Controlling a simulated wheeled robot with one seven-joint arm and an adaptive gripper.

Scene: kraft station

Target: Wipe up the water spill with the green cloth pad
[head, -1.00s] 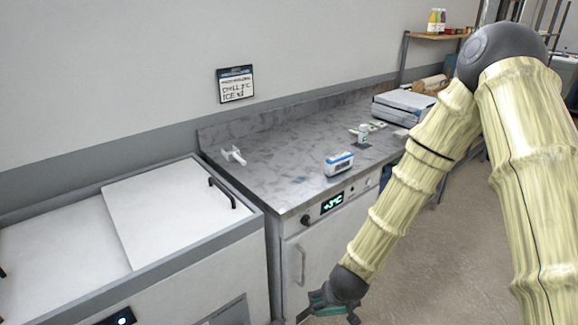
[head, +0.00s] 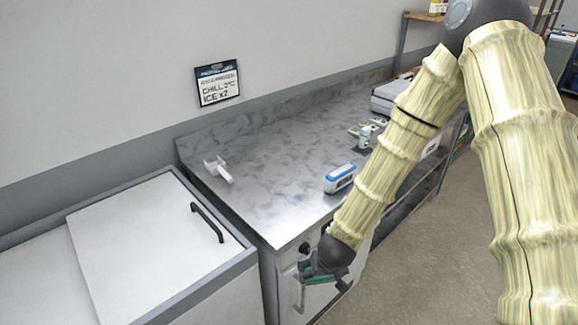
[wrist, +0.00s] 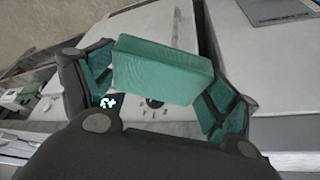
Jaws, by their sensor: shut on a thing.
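My gripper (head: 322,276) hangs in front of the counter's cabinet, below the countertop edge. In the wrist view my gripper (wrist: 160,85) is shut on the green cloth pad (wrist: 162,68), a thick teal-green block held between the two fingers. In the head view the green at the gripper is too small to tell pad from finger pads. The grey mottled countertop (head: 265,200) has a brighter, shiny area towards its front; I cannot tell whether that is the water spill or a reflection.
A blue-and-white device (head: 340,178) stands near the counter's front edge. A chest with a white lid (head: 150,240) and black handle adjoins the counter's left end.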

